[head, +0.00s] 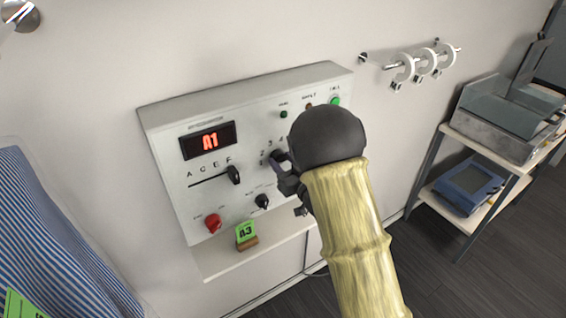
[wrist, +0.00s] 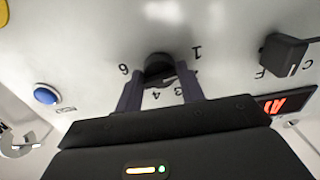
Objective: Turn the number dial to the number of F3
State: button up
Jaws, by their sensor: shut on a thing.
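The number dial (head: 277,156) is a dark knob on the grey control panel, ringed by printed numbers and partly hidden behind my gripper. In the wrist view the dial (wrist: 159,68) sits between my two fingers, with 1, 3, 4 and 6 readable around it. My gripper (wrist: 159,88) is shut on the dial. In the head view it reaches the panel from the right. The red display (head: 209,140) reads A1. I cannot tell the exact pointing of the dial. A green card (head: 246,232) reading A3 stands below the panel.
A black letter slider knob (head: 234,175) is left of the dial. A small black knob (head: 262,201) and a red knob (head: 213,223) are lower. A blue button (wrist: 47,94) shows in the wrist view. Striped fabric (head: 60,240) is left; a shelf unit (head: 484,150) is right.

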jog(key=shift+m, duration=0.3)
jog(key=m+b, duration=0.5)
jog(key=m, duration=0.6)
jog(key=shift+d+m, duration=0.1)
jog(key=shift+m, duration=2)
jog(key=o, duration=0.9)
